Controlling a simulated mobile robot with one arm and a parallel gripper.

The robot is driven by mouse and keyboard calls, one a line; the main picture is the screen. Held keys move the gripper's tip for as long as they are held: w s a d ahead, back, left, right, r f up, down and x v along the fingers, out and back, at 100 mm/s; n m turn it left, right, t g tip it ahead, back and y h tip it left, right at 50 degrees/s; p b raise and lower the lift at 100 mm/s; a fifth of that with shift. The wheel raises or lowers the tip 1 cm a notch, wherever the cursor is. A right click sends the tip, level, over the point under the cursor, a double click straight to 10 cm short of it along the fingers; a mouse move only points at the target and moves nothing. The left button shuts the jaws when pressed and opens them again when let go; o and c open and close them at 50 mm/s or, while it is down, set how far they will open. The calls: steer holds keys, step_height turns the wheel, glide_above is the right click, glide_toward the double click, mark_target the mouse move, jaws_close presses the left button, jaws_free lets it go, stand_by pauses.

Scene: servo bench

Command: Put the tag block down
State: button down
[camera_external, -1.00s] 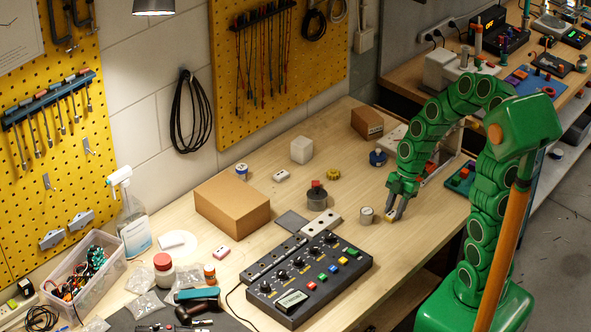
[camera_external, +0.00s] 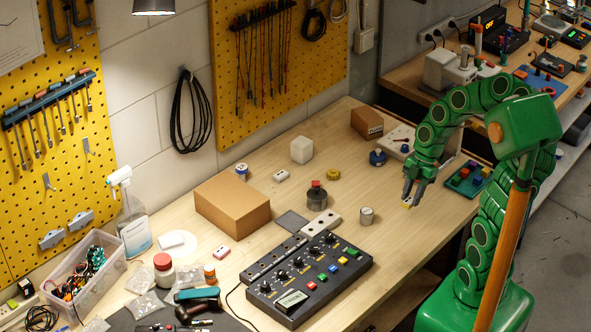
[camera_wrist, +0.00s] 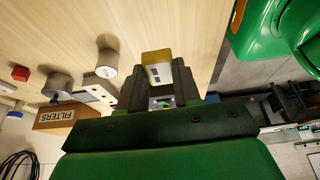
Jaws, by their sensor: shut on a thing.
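The tag block (camera_wrist: 157,70) is a small block with a yellow side and a white face with dark marks. In the wrist view it sits between the two dark fingers of my gripper (camera_wrist: 158,88), which are shut on it. In the external view my gripper (camera_external: 409,200) hangs over the right part of the wooden bench (camera_external: 320,270), near its front edge. The block (camera_external: 406,206) shows small and yellow at the fingertips. It appears to be held above the bench top; the exact gap cannot be told.
A small grey cylinder (camera_external: 366,215) stands left of my gripper. A blue knob (camera_external: 377,158) and a white panel (camera_external: 398,142) lie behind it. A green tray (camera_external: 466,178) with coloured pieces is to the right. A black control box (camera_external: 310,280) lies front left. Bare wood surrounds the gripper.

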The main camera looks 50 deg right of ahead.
steer(key=s+a+r, duration=0.1)
steer(key=s+r, duration=0.2)
steer(key=s, duration=0.4)
steer(key=shift+s+r, duration=0.2)
steer(key=shift+s, duration=0.15)
steer(key=w+d+r+m+t, duration=0.1)
steer(key=w+r, duration=0.2)
steer(key=w, duration=0.9)
steer(key=w+r+m, duration=0.1)
steer(key=w+r, duration=0.1)
steer(key=w, duration=1)
steer(key=w+a+r+n, duration=0.1)
steer(key=w+a, duration=0.5)
steer(key=a, duration=0.3)
steer(key=w+a+r+g, duration=0.1)
steer(key=w+a+r, duration=0.1)
steer(key=w+a, duration=0.5)
steer(key=w+a+r+n, duration=0.1)
steer(key=w+a, duration=0.3)
steer(key=a, duration=0.7)
glide_above(228, 188)
steer(key=shift+d+f, duration=0.1)
steer(key=shift+f, duration=4.4)
steer(key=shift+f, duration=0.1)
